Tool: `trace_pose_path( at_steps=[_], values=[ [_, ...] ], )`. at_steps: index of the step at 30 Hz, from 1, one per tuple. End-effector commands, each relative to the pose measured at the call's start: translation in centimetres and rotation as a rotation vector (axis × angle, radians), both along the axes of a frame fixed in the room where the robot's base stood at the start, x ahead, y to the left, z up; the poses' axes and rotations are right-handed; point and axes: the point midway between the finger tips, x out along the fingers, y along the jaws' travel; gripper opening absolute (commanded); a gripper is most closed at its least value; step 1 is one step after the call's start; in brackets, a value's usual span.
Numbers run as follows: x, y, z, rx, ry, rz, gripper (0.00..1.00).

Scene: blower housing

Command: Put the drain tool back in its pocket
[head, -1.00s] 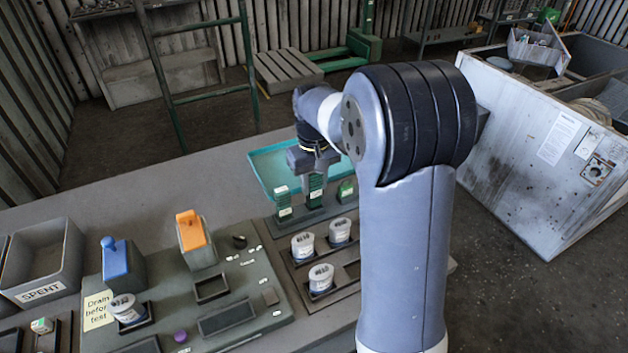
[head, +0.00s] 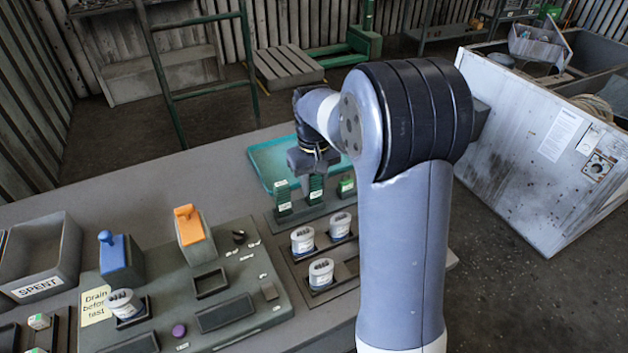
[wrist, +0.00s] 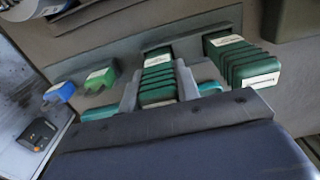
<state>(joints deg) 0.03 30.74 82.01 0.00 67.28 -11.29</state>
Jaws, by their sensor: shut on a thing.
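My gripper (head: 314,178) is over the dark rack (head: 312,213) at the table's far side. In the wrist view its two grey fingers (wrist: 157,86) stand on either side of a green ribbed block with a white label (wrist: 158,78), and it is shut on that block. I take this block to be the drain tool; it also shows in the head view (head: 316,188). It is upright at the middle of the rack. Whether it is fully seated is hidden. A similar ribbed block (head: 283,198) stands beside it, apart from my gripper, also seen in the wrist view (wrist: 240,62).
A smaller green piece (head: 346,187) stands at the rack's other end. A teal tray (head: 265,160) lies behind. White-topped cups (head: 303,240) sit in front. Blue (head: 113,258) and orange-topped (head: 190,235) blocks and the SPENT bin (head: 40,258) are further left.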

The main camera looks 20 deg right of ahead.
Motion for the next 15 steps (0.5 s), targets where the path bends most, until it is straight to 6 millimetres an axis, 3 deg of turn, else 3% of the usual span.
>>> trace_pose_path(
  at_steps=[5,6,15],
  values=[
    [0.00,0.00,-0.42,0.000,0.000,0.000,0.16],
    [0.01,0.00,-0.32,0.000,-0.001,0.000,0.34],
    [0.02,0.00,-0.30,0.000,-0.001,0.000,0.56]
  ],
)
